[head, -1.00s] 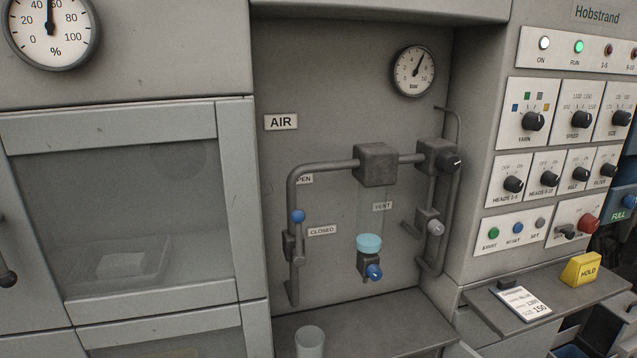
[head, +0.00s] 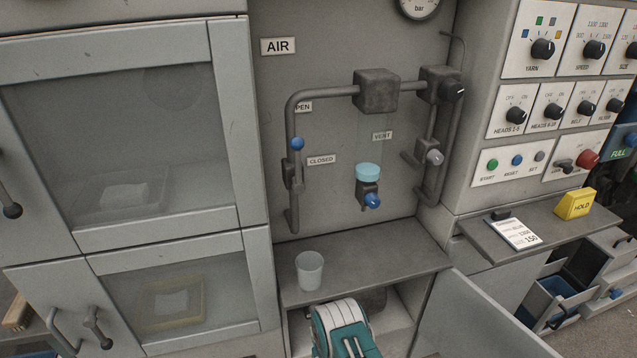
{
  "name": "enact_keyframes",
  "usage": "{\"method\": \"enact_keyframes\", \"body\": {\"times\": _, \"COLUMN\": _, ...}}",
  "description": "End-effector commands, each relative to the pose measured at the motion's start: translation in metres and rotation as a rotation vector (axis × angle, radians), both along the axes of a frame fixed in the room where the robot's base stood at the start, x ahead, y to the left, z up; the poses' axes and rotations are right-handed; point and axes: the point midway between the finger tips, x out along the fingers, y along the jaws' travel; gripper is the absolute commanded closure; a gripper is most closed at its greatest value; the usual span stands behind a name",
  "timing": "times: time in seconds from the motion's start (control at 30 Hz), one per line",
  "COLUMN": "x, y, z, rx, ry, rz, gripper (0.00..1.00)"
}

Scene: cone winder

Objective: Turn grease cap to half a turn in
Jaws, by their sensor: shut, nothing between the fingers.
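I cannot make out a part that is surely the grease cap. On the back panel of the air recess, a bowl with light-blue contents (head: 368,172) hangs below a grey block (head: 376,92), with a small blue knob (head: 372,200) under it. A grey round knob (head: 434,157) is lower on the right-hand pipe. I cannot pick out my gripper's fingers in this view.
A clear cup (head: 309,270) stands on the shelf (head: 400,250) under the pipes. Below the shelf is an open compartment with its door (head: 480,315) swung out to the right. A yellow HOLD block (head: 575,204) and a card (head: 514,233) lie on the right ledge. Glazed doors fill the left.

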Motion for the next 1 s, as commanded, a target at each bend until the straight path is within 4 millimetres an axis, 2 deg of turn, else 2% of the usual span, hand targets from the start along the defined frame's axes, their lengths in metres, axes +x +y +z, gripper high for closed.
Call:
{"method": "enact_keyframes", "body": {"times": 0.27, "x": 0.0, "y": 0.0, "z": 0.0, "rx": 0.019, "ry": 0.006, "rz": 0.0, "gripper": 1.0}}
{"method": "enact_keyframes", "body": {"times": 0.6, "x": -0.008, "y": -0.001, "z": -0.006, "rx": 0.386, "ry": 0.112, "rz": 0.0, "gripper": 1.0}}
{"method": "enact_keyframes", "body": {"times": 0.77, "x": -0.01, "y": -0.001, "z": -0.008, "rx": 0.491, "ry": 0.142, "rz": 0.0, "gripper": 1.0}}
{"method": "enact_keyframes", "body": {"times": 1.0, "x": 0.006, "y": 0.004, "z": -0.008, "rx": 0.506, "ry": 0.144, "rz": 0.001, "gripper": 1.0}}
